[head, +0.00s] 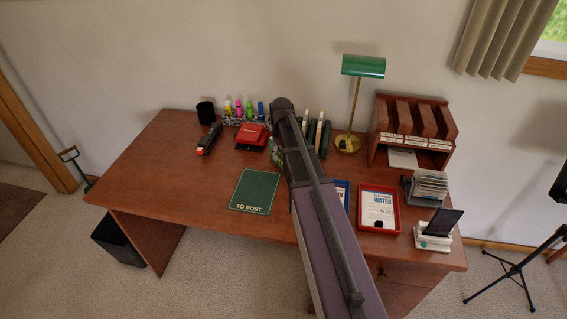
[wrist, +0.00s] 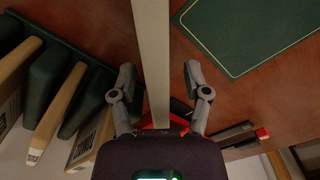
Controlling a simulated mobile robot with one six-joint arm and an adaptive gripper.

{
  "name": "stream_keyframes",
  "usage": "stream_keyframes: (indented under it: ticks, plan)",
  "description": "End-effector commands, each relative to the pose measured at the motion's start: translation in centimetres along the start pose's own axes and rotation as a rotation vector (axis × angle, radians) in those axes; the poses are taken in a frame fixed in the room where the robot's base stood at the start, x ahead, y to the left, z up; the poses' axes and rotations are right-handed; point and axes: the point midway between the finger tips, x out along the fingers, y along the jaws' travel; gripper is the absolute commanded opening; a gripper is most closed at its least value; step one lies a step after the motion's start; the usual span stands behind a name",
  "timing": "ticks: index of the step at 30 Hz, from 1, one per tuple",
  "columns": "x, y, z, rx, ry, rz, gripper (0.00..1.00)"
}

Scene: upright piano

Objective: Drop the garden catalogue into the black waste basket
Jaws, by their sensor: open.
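The black waste basket (head: 118,240) stands on the floor at the left, partly behind the desk's left end. My gripper (wrist: 158,78) is open, with one finger on each side of a thin pale upright edge (wrist: 151,40). This edge may be the garden catalogue seen edge-on; I cannot read a title. A gap shows between it and each finger. In the head view a green printed thing (head: 276,152) shows beside my arm, mostly hidden by it, and may be the same item. My arm also hides the gripper in the head view.
Upright tan items in a dark green rack (wrist: 82,62) stand close to one finger. The desk (head: 165,165) also bears a TO POST mat (head: 254,190), stapler (head: 209,138), red punch (head: 251,137), pens, lamp (head: 350,110) and red tray (head: 379,227). The desk's left part is mostly clear.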

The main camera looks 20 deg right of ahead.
Motion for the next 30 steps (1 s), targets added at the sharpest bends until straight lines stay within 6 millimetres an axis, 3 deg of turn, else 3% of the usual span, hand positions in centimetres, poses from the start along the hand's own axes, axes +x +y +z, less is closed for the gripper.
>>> stream_keyframes:
  ticks: [22, 23, 28, 30]
  plan:
    - [0.57, 0.01, 0.01, 0.0, 0.0, 0.0, 0.61]
    - [0.57, 0.02, 0.01, 0.0, 0.0, 0.0, 0.56]
    - [0.57, 0.02, 0.01, 0.0, 0.0, 0.0, 0.05]
    - [0.57, 0.02, 0.01, 0.0, 0.0, 0.0, 0.0]
